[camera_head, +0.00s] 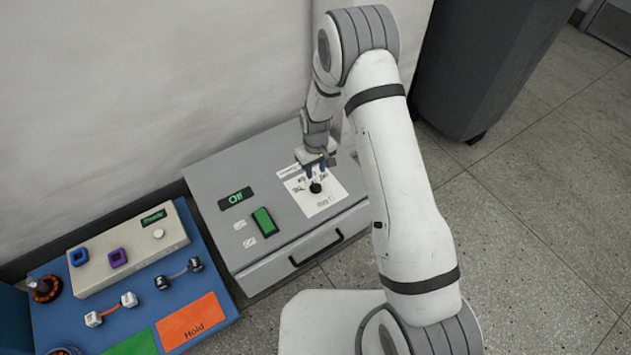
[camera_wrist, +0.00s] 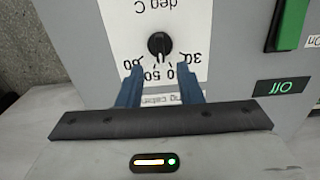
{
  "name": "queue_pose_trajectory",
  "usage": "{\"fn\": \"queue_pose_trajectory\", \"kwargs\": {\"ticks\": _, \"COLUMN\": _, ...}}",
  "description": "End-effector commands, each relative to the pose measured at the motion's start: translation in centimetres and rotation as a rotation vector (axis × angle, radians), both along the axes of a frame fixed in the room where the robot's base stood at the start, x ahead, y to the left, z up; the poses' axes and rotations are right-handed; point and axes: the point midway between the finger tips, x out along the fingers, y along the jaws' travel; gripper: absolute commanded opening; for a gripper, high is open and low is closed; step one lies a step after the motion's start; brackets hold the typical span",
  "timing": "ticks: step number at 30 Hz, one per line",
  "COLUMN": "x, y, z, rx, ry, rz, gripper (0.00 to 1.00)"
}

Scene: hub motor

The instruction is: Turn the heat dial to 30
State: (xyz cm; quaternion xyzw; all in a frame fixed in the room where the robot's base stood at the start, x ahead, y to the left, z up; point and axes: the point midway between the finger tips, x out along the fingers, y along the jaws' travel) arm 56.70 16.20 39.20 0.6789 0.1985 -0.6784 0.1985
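The heat dial is a small black knob (camera_head: 316,187) on a white printed card (camera_head: 322,205) on top of a grey cabinet. In the wrist view the dial (camera_wrist: 158,44) sits above a scale that appears upside down, with 30, 50 and 60 partly readable. I cannot tell which number the dial points to. My gripper (camera_head: 320,168) is over the card, close to the dial. In the wrist view its two blue fingers (camera_wrist: 160,72) are apart with nothing between them. The fingertips lie just short of the dial and cover part of the scale.
The grey cabinet (camera_head: 240,165) also has a green rocker switch (camera_head: 265,222), a display reading Off (camera_head: 235,198) and a front handle (camera_head: 316,247). A blue board (camera_head: 60,265) with a beige box (camera_head: 125,250) stands at left. A dark bin (camera_head: 480,60) stands behind my arm.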

Motion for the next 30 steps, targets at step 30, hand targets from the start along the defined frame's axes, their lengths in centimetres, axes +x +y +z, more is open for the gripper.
{"fn": "queue_pose_trajectory", "kwargs": {"ticks": 30, "x": -0.1, "y": 0.1, "z": -6.8, "rx": -0.001, "ry": 0.001, "rz": 0.001, "gripper": 0.15}}
